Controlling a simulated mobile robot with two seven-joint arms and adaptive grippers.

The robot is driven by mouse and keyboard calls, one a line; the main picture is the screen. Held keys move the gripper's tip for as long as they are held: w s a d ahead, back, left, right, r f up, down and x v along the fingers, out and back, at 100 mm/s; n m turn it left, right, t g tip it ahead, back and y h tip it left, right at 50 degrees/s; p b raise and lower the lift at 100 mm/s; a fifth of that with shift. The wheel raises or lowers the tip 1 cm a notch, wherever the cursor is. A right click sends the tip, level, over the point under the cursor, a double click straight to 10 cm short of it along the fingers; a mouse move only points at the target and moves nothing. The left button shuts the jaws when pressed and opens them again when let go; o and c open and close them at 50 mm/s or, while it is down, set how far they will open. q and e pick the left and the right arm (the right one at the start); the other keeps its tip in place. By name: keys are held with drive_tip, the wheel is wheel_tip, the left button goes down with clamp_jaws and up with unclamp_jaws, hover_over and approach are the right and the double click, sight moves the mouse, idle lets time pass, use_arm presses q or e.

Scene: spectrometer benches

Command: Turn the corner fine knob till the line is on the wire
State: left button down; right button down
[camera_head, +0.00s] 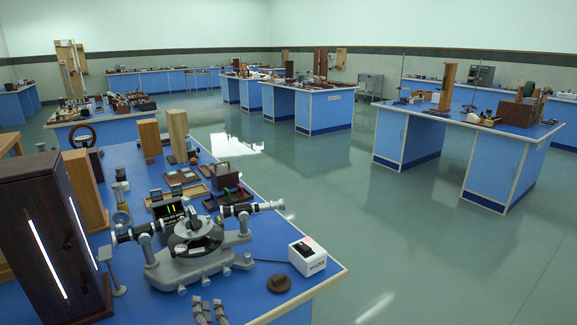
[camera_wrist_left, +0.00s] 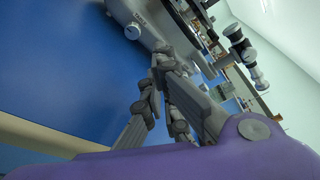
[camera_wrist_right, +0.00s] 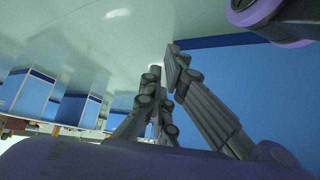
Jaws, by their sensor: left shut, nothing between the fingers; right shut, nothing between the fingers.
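The grey spectrometer (camera_head: 200,245) stands on the near blue bench, with a dark round table in its middle and a telescope tube (camera_head: 252,208) at the right. Small knobs sit along its base; a pale knob (camera_wrist_left: 132,31) on its labelled edge shows in the left wrist view. I cannot tell which is the corner fine knob. A dark screen (camera_head: 172,212) behind it shows yellow and green lines; the wire is too small to make out. My left gripper (camera_head: 207,303) is shut and empty, in front of the base and apart from it. My right gripper (camera_wrist_right: 164,62) is shut and empty.
A white switch box (camera_head: 307,256) and a brown disc (camera_head: 279,284) lie right of the spectrometer. A tall dark wood cabinet (camera_head: 45,230) with bright slits stands at the left. Wooden trays (camera_head: 185,176) lie behind.

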sight(206, 282)
use_arm(q)
drive_tip(key=shift+w+a+f, duration=0.1)
drive_tip(key=shift+w+a, duration=0.25)
drive_tip(key=shift+w, duration=0.05)
drive_tip(key=x, duration=0.4)
drive_tip(key=shift+a, duration=0.45)
drive_tip(key=shift+w+a, duration=0.45)
drive_tip(key=shift+w, duration=0.2)
drive_tip(key=shift+r, duration=0.25)
use_arm(e)
drive_tip(key=shift+w+a, duration=0.15)
drive_tip(key=shift+w, duration=0.1)
drive_tip(key=shift+f, duration=0.1)
use_arm(q)
drive_tip(key=shift+d+f+b, duration=0.1)
drive_tip(key=shift+b, duration=0.2)
use_arm(e)
drive_tip(key=shift+s+f, duration=0.1)
drive_tip(key=shift+s, duration=0.05)
use_arm(q)
drive_tip(key=shift+w, duration=0.1)
drive_tip(key=shift+w+d+r+p, duration=0.2)
drive_tip(key=shift+r+p, duration=0.1)
drive_tip(key=shift+p, duration=0.25)
use_arm(e)
drive_tip(key=shift+w+r, duration=0.5)
drive_tip(key=shift+r, duration=0.25)
